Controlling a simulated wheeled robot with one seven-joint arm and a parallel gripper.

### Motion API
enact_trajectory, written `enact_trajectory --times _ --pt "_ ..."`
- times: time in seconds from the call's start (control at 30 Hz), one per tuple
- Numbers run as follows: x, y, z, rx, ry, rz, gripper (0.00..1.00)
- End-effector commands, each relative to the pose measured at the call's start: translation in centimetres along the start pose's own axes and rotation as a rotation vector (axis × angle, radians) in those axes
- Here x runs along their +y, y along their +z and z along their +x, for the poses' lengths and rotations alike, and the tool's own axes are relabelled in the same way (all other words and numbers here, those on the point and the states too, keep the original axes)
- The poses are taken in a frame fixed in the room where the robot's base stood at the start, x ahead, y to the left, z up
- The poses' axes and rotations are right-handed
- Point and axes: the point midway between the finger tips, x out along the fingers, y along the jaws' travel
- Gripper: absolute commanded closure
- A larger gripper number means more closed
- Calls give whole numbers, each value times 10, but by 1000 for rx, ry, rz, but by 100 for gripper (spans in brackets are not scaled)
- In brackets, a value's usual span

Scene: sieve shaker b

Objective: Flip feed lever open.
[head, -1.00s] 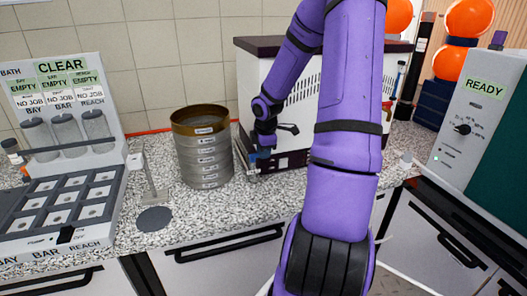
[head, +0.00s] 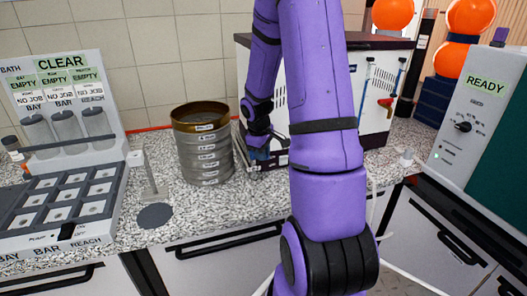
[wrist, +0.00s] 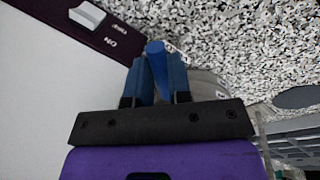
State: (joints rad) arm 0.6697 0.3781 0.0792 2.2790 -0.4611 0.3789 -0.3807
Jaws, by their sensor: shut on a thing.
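My gripper (head: 259,155) is low at the front of the white machine (head: 383,95), just right of the sieve stack. In the wrist view my two blue fingers (wrist: 160,72) are shut on a blue rod-like handle (wrist: 155,50), which I take to be the feed lever. Its rounded end sticks out between the fingertips. Its base and pivot are hidden, so its angle is unclear. A white rocker-like part (wrist: 88,14) sits on the dark panel edge beside it, with small white lettering.
The sieve stack (head: 204,150) stands close left of my gripper. A red-handled valve (head: 386,101) is on the machine's right side. A rack with a CLEAR sign (head: 60,62) is at left, a READY cabinet (head: 478,100) at right. Speckled counter (head: 215,205) is free in front.

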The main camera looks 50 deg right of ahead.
Motion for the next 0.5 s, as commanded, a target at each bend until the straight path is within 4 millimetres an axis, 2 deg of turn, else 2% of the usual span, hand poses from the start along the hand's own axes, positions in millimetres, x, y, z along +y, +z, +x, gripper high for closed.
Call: enact_trajectory --times 0.5 --pt "-18 -7 -4 -93 1 462 100"
